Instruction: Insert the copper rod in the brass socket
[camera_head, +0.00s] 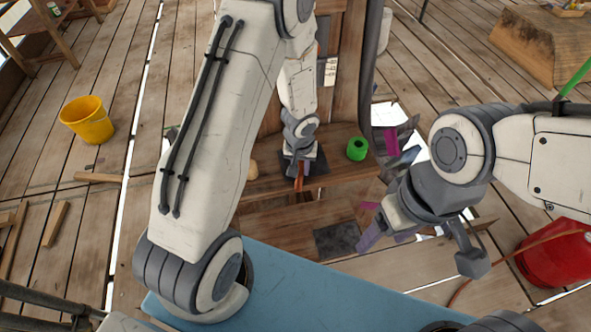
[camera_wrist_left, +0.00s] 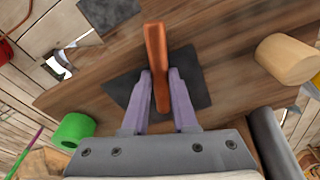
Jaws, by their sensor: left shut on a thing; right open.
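The copper rod (camera_head: 299,180) is an orange-brown bar held in my left gripper (camera_head: 299,164) above a wooden bench (camera_head: 262,188). In the left wrist view the rod (camera_wrist_left: 155,50) sits between the two purple fingers of my left gripper (camera_wrist_left: 160,88), and its far end sticks out beyond them. A dark square patch (camera_wrist_left: 196,84) lies on the wood behind the fingers. I cannot make out the brass socket in either view. My right gripper (camera_head: 421,249) is open and empty, its fingers spread wide, right of the bench.
A green roll (camera_head: 357,149) stands on the bench right of my left gripper. A pale wooden cylinder (camera_wrist_left: 287,60) is on its other side. A second dark patch (camera_head: 338,240) lies lower down. A yellow bucket (camera_head: 87,121) and a red container (camera_head: 558,255) stand on the plank floor.

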